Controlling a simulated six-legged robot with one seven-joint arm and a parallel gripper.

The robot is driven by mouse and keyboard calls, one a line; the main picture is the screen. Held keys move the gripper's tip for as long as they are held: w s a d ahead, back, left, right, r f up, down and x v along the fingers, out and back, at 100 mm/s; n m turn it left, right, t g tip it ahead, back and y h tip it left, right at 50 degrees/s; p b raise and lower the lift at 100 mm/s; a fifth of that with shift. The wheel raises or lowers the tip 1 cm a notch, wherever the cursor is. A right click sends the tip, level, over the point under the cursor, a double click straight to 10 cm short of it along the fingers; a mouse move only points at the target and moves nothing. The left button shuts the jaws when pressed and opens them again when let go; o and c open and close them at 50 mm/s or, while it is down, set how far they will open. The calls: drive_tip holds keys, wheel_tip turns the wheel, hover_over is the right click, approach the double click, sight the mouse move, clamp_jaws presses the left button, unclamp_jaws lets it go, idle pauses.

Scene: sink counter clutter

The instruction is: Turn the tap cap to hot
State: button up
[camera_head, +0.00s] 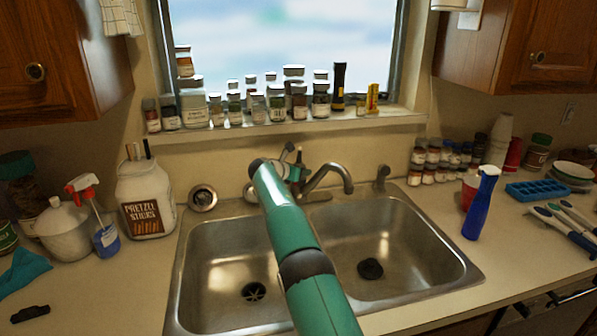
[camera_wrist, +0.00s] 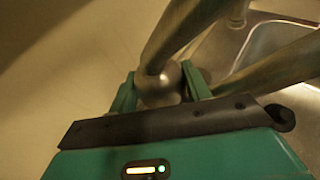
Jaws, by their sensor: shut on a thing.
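The tap (camera_head: 335,174) is a metal spout at the back of the double sink, its end curving over the right basin. The tap cap (camera_wrist: 158,88) is a rounded metal knob in the wrist view. My gripper (camera_wrist: 160,76) has one green finger on each side of the cap and is shut on it. In the head view my gripper (camera_head: 296,172) is at the tap's base, and my green arm reaches up across the sink divider. The cap is mostly hidden there, and I cannot tell its hot or cold setting.
The sink's left basin (camera_head: 215,258) and right basin (camera_head: 405,240) are empty. A pretzel jar (camera_head: 147,200) and a spray bottle (camera_head: 105,238) stand left. A blue bottle (camera_head: 481,204) stands right. Several small jars (camera_head: 277,104) line the windowsill behind the tap.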

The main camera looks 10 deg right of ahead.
drive_tip(key=shift+a, duration=0.15)
drive_tip(key=o, duration=0.7)
drive_tip(key=shift+s, duration=0.15)
drive_tip(key=shift+v, duration=0.9)
drive_tip(key=v, duration=1.1)
drive_tip(key=shift+a+r, duration=0.2)
drive_tip(key=shift+a, duration=0.1)
drive_tip(key=shift+s, duration=0.1)
